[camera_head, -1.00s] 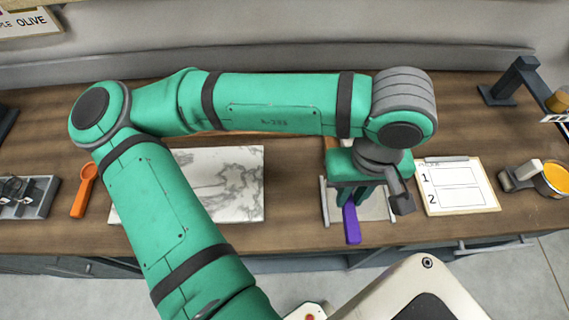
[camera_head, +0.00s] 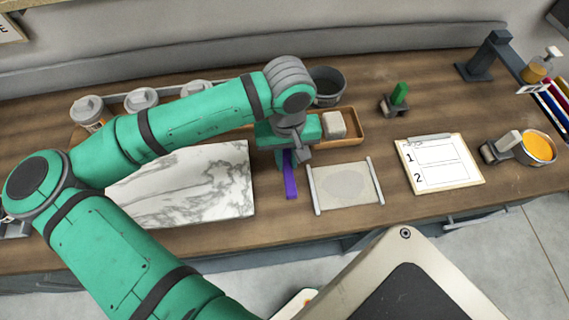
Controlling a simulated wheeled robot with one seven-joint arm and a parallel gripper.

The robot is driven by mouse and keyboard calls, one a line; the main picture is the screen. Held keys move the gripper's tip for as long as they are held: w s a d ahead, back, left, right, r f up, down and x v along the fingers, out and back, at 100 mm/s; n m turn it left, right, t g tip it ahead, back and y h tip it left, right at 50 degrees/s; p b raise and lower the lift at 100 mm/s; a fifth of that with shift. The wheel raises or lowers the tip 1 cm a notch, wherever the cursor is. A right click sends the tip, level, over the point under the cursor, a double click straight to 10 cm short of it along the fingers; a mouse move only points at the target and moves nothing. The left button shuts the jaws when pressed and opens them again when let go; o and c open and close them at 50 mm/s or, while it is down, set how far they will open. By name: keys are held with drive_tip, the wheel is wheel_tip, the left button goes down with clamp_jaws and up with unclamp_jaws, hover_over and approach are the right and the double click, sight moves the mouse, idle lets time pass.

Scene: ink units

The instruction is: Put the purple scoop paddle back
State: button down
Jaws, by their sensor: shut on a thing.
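The purple scoop paddle (camera_head: 291,186) hangs below my gripper (camera_head: 285,158), which is shut on it. Its purple handle points toward the front edge of the table; its far end is hidden by my gripper. The paddle is over the gap between the marble slab (camera_head: 225,185) on the left and a pale plate with two side rails (camera_head: 345,185) on the right. I cannot tell whether it touches the table. A small dark holder (camera_head: 393,108) with an upright green piece (camera_head: 400,92) stands at the back right.
Behind my gripper are a wooden tray (camera_head: 352,125) with a pale block (camera_head: 334,125) and a dark bowl (camera_head: 327,85). Lidded jars (camera_head: 88,110) stand back left. A clipboard (camera_head: 440,165) lies right, beside a pot of orange stuff (camera_head: 537,147). Bare wood lies between tray and clipboard.

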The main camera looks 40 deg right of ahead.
sight(285, 163)
drive_tip(key=shift+w+a+f, duration=0.1)
drive_tip(key=shift+w+f, duration=0.1)
drive_tip(key=shift+f, duration=0.8)
drive_tip(key=shift+w+f, duration=0.2)
drive_tip(key=shift+f, duration=0.8)
drive_tip(key=c, duration=1.6)
unclamp_jaws()
drive_tip(key=shift+r, duration=0.1)
wheel_tip(285, 163, up, 12)
drive_tip(key=shift+f, duration=0.1)
